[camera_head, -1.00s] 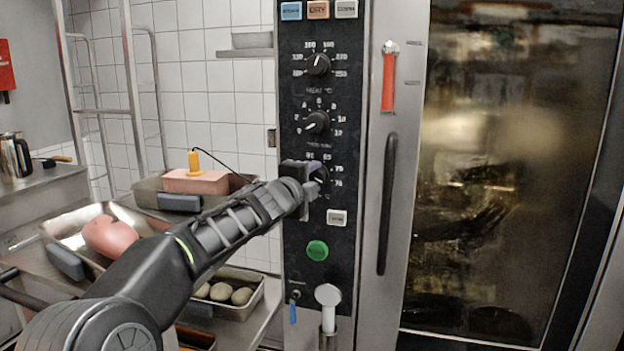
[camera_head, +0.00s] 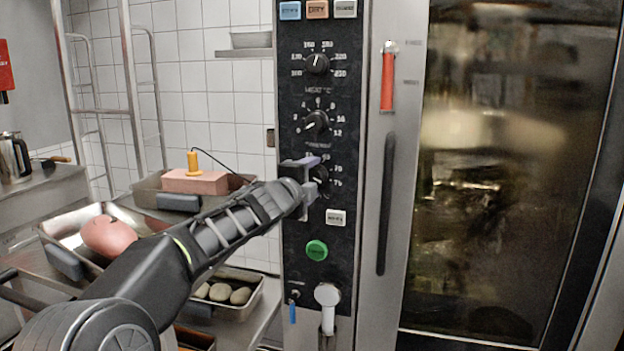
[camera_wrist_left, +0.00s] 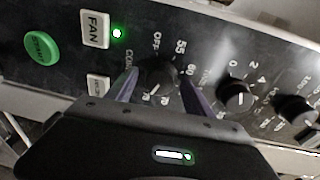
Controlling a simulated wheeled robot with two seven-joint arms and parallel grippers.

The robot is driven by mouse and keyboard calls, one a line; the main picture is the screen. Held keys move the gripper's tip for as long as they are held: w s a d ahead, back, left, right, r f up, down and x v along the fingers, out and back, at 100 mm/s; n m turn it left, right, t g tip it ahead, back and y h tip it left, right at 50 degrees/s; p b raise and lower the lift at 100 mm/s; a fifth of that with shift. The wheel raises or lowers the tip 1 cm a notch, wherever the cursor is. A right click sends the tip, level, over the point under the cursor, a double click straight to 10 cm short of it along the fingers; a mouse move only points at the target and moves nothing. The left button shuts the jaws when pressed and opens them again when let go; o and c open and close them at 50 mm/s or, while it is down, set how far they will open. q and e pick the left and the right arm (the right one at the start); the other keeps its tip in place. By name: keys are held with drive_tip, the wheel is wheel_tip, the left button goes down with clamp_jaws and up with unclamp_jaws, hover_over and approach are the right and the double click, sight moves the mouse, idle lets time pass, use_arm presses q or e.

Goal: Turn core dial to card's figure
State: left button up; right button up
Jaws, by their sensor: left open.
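The core dial (camera_head: 322,174) is the lowest of the three black knobs on the oven's control panel, partly hidden by my left gripper (camera_head: 309,176) in the head view. In the left wrist view the core dial (camera_wrist_left: 160,76) sits between the two purple fingers of my left gripper (camera_wrist_left: 162,90), which is open with a finger on either side. Figures such as 55, 60, 70 and 78 show around it, with OFF above. I cannot tell whether the fingers touch it, nor read its pointer surely. No card with a figure is readable. My right gripper is out of view.
Two more knobs, the middle dial (camera_head: 316,123) and the upper dial (camera_head: 317,64), sit above. A green button (camera_head: 317,250) and hand shower (camera_head: 327,300) are below. The oven door handle (camera_head: 386,205) is close on the right. A pink block (camera_head: 194,182) with a yellow probe lies left.

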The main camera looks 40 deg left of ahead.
use_arm(q)
drive_tip(key=v, duration=0.7)
drive_tip(key=shift+s, duration=0.35)
drive_tip(key=shift+d, duration=0.1)
